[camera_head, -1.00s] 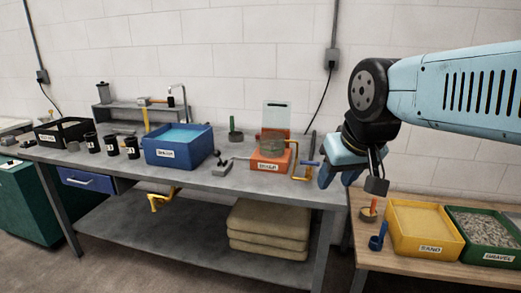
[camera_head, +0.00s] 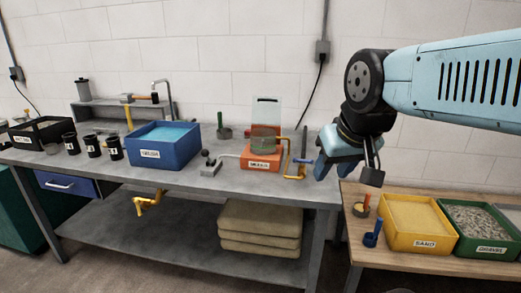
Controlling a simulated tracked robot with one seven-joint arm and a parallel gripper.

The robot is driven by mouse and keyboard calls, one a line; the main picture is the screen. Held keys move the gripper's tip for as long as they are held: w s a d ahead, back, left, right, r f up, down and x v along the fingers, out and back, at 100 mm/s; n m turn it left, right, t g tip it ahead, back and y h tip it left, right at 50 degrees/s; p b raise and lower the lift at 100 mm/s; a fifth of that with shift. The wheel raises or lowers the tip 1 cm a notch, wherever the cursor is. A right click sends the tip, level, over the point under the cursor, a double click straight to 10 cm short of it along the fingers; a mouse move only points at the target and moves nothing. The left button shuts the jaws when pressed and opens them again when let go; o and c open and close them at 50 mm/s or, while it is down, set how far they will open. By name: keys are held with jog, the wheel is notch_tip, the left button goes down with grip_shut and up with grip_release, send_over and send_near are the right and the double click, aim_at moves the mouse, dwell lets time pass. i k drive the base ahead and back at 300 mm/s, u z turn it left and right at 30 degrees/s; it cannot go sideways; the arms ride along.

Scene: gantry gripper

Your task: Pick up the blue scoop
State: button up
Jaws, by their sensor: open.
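The blue scoop (camera_head: 372,236) stands on the wooden table at the right, near its left front edge, with its handle pointing up. It is just left of the yellow sand box. An orange-handled scoop (camera_head: 362,207) sits close behind it. My gripper (camera_head: 322,172) is above and to the left of the blue scoop, apart from it, near the right end of the grey bench. Part of the jaws is hidden by the wrist.
The yellow sand box (camera_head: 425,244) and green gravel box (camera_head: 487,254) stand on the wooden table (camera_head: 395,268). The grey bench (camera_head: 215,183) holds a blue bin (camera_head: 160,163), an orange device (camera_head: 262,165) and several black cups. A gap separates bench and table.

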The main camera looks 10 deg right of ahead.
aim_at(370, 239)
jog(key=z, duration=0.55)
jog(key=i, duration=0.15)
jog(key=u, duration=2.6)
jog(key=k, duration=1.4)
jog(key=z, duration=1.15)
